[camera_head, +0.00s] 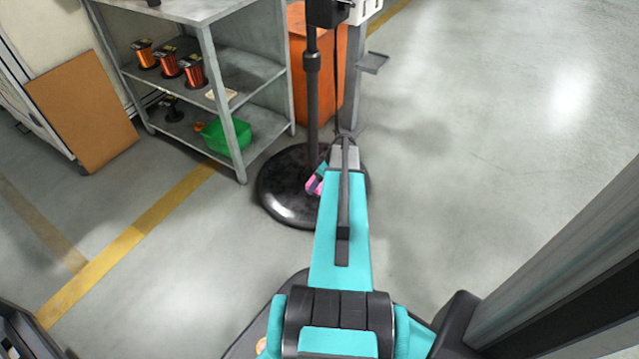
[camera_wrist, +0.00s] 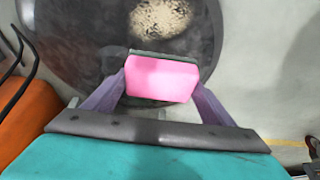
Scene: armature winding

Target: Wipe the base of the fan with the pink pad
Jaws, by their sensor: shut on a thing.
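The fan's base (camera_head: 285,208) is a dark, round, glossy disc on the floor with a black pole (camera_head: 312,100) rising from it. In the wrist view the base (camera_wrist: 85,50) fills much of the upper picture and carries a pale, speckled patch (camera_wrist: 160,20). My gripper (camera_wrist: 160,80) is shut on the pink pad (camera_wrist: 162,79), which has a dark grey edge on its far side. The pad, also small in the head view (camera_head: 313,186), is over the base, just short of the patch in the wrist view. Whether it touches the base I cannot tell. My arm hides the base's right part.
A grey shelf unit (camera_head: 207,70) with copper spools and a green bin (camera_head: 228,136) stands left of the fan. An orange cabinet (camera_head: 335,70) is behind the pole. A brown board (camera_head: 82,112) leans at far left. The floor at right is clear.

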